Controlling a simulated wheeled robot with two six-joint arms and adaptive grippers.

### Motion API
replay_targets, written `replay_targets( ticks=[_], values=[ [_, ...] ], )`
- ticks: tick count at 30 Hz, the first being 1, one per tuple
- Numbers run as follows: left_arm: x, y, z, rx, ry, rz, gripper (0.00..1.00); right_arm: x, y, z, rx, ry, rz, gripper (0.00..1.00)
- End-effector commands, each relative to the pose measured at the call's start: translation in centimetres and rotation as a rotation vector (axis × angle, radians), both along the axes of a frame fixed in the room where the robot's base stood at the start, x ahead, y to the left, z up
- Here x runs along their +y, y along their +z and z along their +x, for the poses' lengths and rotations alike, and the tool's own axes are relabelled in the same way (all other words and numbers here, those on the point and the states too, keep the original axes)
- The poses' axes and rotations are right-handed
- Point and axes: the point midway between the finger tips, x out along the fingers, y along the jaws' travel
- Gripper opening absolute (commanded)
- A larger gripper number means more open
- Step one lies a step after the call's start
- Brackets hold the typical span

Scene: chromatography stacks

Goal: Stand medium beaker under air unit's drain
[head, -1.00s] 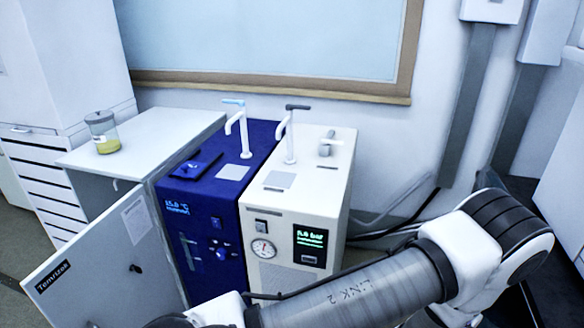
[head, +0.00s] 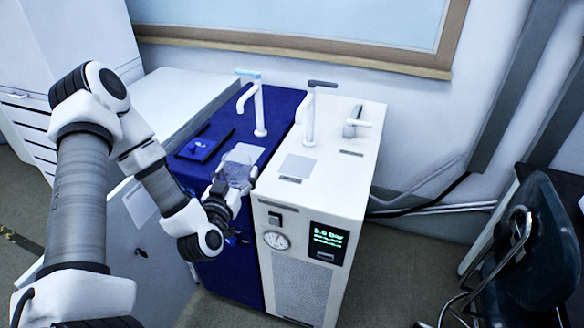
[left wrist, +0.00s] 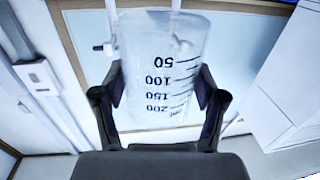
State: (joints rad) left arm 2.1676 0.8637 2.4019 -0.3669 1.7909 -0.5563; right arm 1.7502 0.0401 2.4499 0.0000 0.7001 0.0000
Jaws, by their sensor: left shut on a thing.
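The white air unit (head: 325,165) has a pressure display in bar and a round gauge. A white spout with a grey handle (head: 310,115) stands on its top, with a grey square pad (head: 297,166) below. My left gripper (head: 231,188) is shut on a clear beaker (head: 240,172), held over the front top of the blue unit, left of the air unit. In the left wrist view the beaker (left wrist: 160,65) shows black marks from 50 to 200 between the fingers (left wrist: 158,105). My right gripper is not in view.
A white cabinet top (head: 185,95) stands at left. A dark chair (head: 540,250) is at right.

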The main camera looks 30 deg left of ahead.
Motion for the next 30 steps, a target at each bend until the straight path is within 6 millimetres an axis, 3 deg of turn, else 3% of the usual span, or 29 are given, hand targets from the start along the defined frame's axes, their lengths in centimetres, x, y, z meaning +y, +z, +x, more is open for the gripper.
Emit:
replay_targets(
  ticks=[6, 16, 19, 25, 30],
  values=[
    [-2.1, -0.5, 4.6, -0.003, -0.009, 0.012, 0.29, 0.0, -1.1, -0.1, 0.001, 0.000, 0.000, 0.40],
    [-5.4, -1.2, 13.3, -0.003, -0.003, 0.006, 0.29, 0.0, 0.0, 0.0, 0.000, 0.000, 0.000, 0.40],
    [-5.7, -1.6, 14.2, -0.002, -0.001, 0.002, 0.29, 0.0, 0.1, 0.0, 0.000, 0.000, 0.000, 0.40],
    [-5.7, -4.7, 14.3, 0.000, 0.001, 0.001, 0.29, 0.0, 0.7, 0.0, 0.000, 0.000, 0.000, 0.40],
    [-5.7, -5.0, 14.3, -0.003, 0.001, 0.001, 0.29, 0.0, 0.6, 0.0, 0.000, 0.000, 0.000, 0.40]
  ],
)
